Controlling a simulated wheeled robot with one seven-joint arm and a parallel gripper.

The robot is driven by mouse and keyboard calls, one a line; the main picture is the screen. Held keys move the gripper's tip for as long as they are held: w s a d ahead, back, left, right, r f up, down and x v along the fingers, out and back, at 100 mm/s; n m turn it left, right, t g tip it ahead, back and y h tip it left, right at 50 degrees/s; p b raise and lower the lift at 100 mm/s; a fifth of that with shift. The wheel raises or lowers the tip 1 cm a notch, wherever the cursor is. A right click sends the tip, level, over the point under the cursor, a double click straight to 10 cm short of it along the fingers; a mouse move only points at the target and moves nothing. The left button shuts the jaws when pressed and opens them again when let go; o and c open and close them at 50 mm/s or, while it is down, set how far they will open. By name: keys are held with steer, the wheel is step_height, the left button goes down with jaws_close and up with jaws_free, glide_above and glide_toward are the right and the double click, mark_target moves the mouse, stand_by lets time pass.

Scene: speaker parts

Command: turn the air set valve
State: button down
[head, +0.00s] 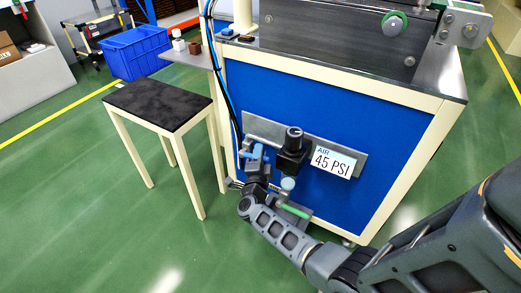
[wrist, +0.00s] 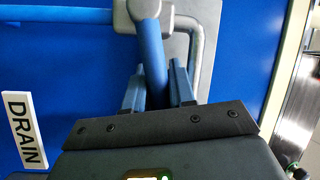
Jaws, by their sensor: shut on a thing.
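The air set valve is on a grey plate (head: 352,152) on the blue side panel of the bench. Its blue lever handle (head: 252,152) shows at the plate's left end in the head view. In the wrist view the blue handle (wrist: 152,62) runs down from a grey valve body (wrist: 150,8) into my gripper. My gripper (wrist: 157,80) is shut on this handle, one finger on each side. In the head view my gripper (head: 257,165) is partly hidden by my arm. A black regulator knob (head: 293,138) stands just right of the handle.
An "AIR 45 PSI" sign (head: 333,162) is right of the regulator. A green handle (head: 294,211) sits below it, close to my arm. Dark hoses (head: 220,80) run down the bench's left edge. A black-topped stool (head: 160,103) stands left. A "DRAIN" sign (wrist: 24,130) shows in the wrist view.

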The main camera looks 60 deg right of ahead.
stand_by(0.4)
steer(key=c, duration=1)
jaws_free()
steer(key=shift+r, duration=0.1)
steer(key=shift+c, duration=0.2)
